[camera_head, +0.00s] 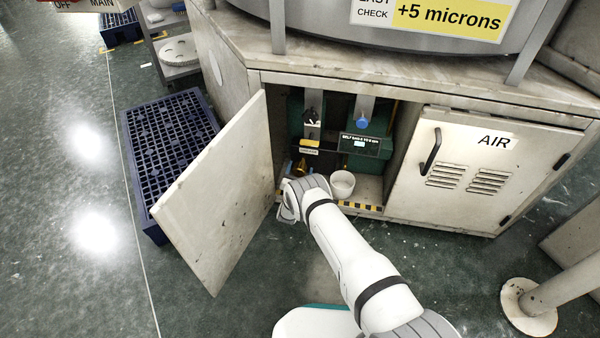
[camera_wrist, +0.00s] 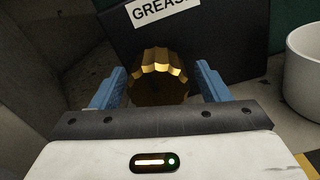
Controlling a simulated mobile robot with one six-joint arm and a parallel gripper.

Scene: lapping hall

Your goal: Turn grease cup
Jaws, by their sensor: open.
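The grease cup is a gold, ribbed knob (camera_wrist: 158,82) in the middle of the wrist view, below a white label reading "GREAS" (camera_wrist: 160,10). My gripper (camera_wrist: 158,88) is open, with one blue finger on each side of the knob. A gap shows between the knob and each finger, so I see no contact. In the head view the gold cup (camera_head: 301,167) shows inside the open cabinet at lower left, partly hidden behind my wrist.
The cabinet door (camera_head: 215,200) stands open to the left of my arm. A white cup (camera_head: 342,184) stands on the cabinet floor right of my gripper. A green unit with a display (camera_head: 362,144) is behind. The AIR door (camera_head: 470,168) is shut. A blue pallet (camera_head: 170,140) lies left.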

